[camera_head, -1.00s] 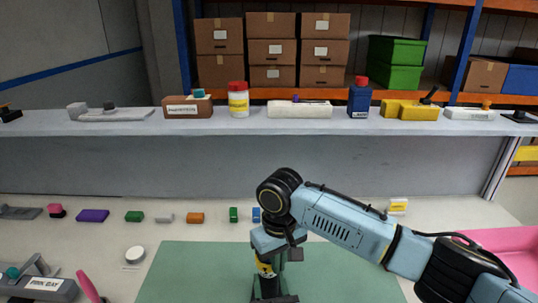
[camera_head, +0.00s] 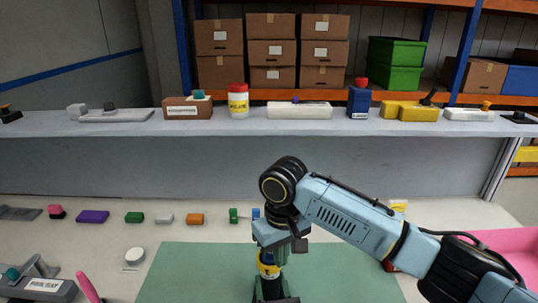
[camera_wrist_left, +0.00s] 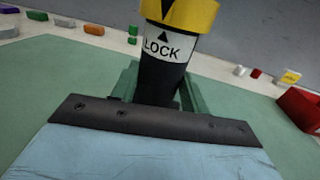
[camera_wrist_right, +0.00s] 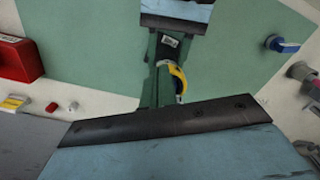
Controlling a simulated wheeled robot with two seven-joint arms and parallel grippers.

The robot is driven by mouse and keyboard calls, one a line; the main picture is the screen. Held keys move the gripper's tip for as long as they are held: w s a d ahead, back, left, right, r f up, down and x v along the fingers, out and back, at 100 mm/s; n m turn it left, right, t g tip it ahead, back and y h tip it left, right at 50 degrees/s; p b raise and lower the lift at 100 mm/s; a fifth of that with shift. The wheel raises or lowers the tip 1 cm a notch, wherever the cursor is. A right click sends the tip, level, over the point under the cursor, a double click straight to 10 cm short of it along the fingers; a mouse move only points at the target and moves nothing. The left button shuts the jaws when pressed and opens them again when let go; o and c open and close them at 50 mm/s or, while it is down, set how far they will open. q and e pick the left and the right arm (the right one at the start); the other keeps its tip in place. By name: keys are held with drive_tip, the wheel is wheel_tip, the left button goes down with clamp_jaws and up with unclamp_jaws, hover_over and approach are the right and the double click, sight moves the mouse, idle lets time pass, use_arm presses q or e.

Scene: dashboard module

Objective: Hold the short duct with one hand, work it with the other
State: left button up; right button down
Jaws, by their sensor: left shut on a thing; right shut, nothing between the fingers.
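The short duct (camera_wrist_left: 160,70) stands in front of my left gripper (camera_wrist_left: 157,92), whose green fingers are shut on its black body. It has a yellow collar above a white band marked LOCK with an arrow. In the head view its yellow collar (camera_head: 268,270) shows low in the middle. My right gripper (camera_wrist_right: 165,45) is shut with nothing between its fingers, close beside the duct; its arm comes in from the right, above the duct. In the right wrist view the duct is mostly hidden behind the fingers, with some yellow showing. Contact cannot be told.
A green mat (camera_head: 195,270) lies below, mostly bare. Small coloured blocks (camera_head: 92,216) line the table behind it. A grey labelled device (camera_head: 45,287) stands at the left. A red box (camera_wrist_right: 18,58) is near the mat's edge. A shelf (camera_head: 200,124) with parts runs across the back.

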use_arm(q)
drive_tip(key=shift+a+f, duration=0.2)
use_arm(e)
wheel_tip(320, 180, up, 3)
drive_tip(key=shift+r, duration=0.1)
use_arm(q)
drive_tip(key=o, duration=1.3)
drive_tip(key=shift+w+r, duration=0.1)
drive_tip(key=shift+o, duration=0.2)
